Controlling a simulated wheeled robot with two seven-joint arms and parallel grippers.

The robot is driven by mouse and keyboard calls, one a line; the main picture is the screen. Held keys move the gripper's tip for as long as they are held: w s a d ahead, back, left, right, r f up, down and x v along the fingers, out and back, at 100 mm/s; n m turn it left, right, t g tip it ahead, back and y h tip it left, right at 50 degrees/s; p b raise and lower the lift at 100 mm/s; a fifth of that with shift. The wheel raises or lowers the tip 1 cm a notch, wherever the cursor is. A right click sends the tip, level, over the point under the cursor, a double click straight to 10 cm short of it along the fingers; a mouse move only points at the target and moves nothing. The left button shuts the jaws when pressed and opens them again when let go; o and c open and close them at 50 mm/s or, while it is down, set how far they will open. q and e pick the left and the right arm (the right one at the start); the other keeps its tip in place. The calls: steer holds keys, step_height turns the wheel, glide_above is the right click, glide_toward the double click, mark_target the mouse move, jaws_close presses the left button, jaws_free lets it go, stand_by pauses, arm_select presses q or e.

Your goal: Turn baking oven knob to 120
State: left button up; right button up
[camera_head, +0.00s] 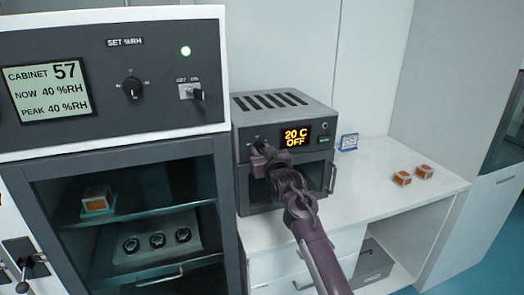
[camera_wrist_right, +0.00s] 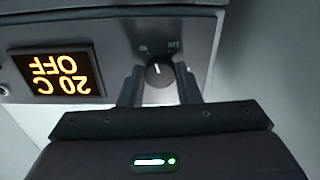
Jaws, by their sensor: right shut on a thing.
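The baking oven (camera_head: 284,150) is a grey box with a slotted top on the white bench. Its orange display (camera_head: 296,136) reads 20 C and OFF; the display also shows upside down in the right wrist view (camera_wrist_right: 58,75). My right gripper (camera_head: 258,150) is at the left of the oven's front panel and hides the knob in the head view. In the right wrist view the dark round knob (camera_wrist_right: 159,72) with a white pointer line sits between the two fingers of my right gripper (camera_wrist_right: 160,85), which is shut on it. My left gripper is not in view.
A humidity cabinet (camera_head: 110,75) with a screen, knob and switch stands left of the oven. Two small orange-and-white boxes (camera_head: 413,175) lie on the bench (camera_head: 370,195) to the right. A small blue-and-white sign (camera_head: 349,142) stands beside the oven.

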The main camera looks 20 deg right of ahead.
steer(key=m, duration=0.4)
steer(key=shift+a+m, duration=0.1)
steer(key=shift+m, duration=0.3)
steer(key=m, duration=0.4)
steer(key=shift+f+p, duration=0.1)
steer(key=shift+p, duration=0.3)
steer(key=o, duration=1)
steer(key=shift+c, duration=0.2)
